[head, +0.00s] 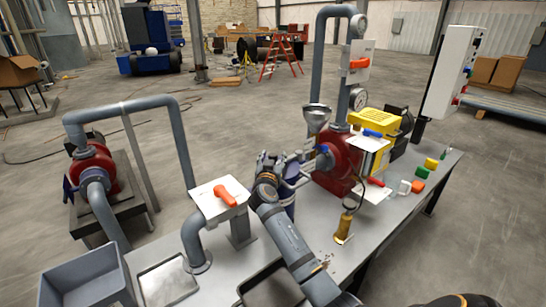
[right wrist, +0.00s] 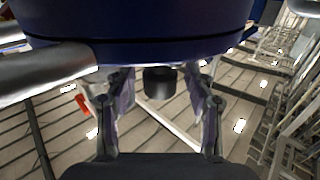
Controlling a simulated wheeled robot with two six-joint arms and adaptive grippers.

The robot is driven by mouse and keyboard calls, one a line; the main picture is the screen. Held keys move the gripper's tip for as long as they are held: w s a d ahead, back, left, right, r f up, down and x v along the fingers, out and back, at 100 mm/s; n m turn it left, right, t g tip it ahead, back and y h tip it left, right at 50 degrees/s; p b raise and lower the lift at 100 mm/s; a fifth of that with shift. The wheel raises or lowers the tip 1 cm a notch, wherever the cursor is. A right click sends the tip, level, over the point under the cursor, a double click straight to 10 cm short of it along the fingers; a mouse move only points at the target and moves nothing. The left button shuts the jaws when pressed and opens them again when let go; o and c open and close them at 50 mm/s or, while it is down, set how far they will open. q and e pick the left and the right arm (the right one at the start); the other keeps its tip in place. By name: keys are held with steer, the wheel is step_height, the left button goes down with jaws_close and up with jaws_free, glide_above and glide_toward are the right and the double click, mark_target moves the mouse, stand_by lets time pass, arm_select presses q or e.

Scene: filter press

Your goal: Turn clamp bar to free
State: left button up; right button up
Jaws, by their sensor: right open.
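My right gripper (head: 271,160) is over the bench, just left of the red pump-like housing (head: 333,172). In the right wrist view its two fingers (right wrist: 160,92) are apart, with nothing clearly gripped. A dark blue round body (right wrist: 140,35) fills the top of that view, close beyond the fingers. A silver bar (right wrist: 45,72) runs from the left edge toward the fingers, under the blue body. I take this to be the clamp bar; its far end and any contact with the fingers are unclear. In the head view a dark blue cylinder (head: 288,207) stands partly hidden behind my right arm.
A white box with an orange handle (head: 226,193) stands left of my right arm. A funnel (head: 316,120), a yellow case (head: 375,124) and a brass-coloured fitting (head: 343,226) are to the right. A grey bin (head: 88,281) and dark tray (head: 270,291) lie nearer. Pipes rise around the bench.

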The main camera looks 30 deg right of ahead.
steer(key=shift+c, duration=0.3)
jaws_close()
steer(key=shift+w+f, duration=0.1)
steer(key=shift+f, duration=0.05)
